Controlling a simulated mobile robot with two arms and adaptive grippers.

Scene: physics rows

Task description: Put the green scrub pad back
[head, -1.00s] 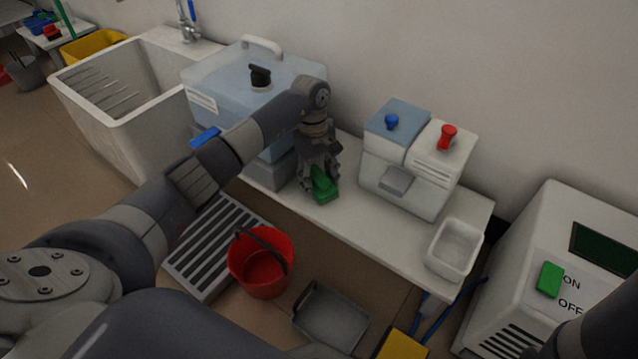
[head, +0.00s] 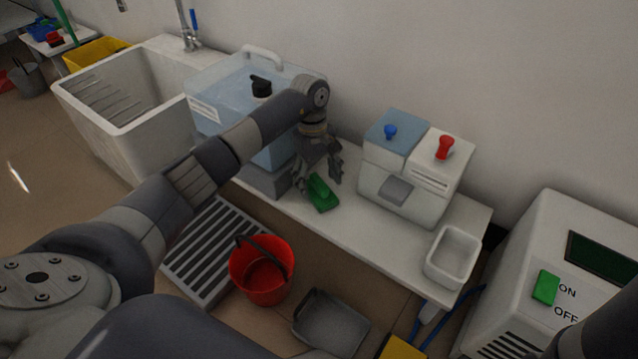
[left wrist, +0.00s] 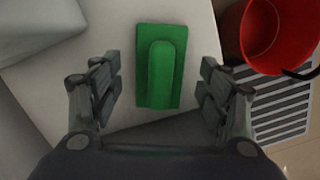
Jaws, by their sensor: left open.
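The green scrub pad (head: 321,194) lies on the white bench top, near its front edge. It has a raised grip along its middle, which shows well in the left wrist view (left wrist: 161,68). My left gripper (head: 318,178) is just above the pad, pointing down. In the left wrist view its fingers (left wrist: 160,90) are spread wide on either side of the pad, with gaps to both sides. It holds nothing. My right gripper is not in view; only a dark part of my own shows at the lower right corner.
A blue water container (head: 225,97) stands left of my left gripper. A two-part dispenser (head: 403,190) and a white tub (head: 430,268) stand to the right on the bench (head: 375,243). A red bucket (head: 262,290), a grey tray (head: 330,325) and a floor grate (head: 205,245) are below.

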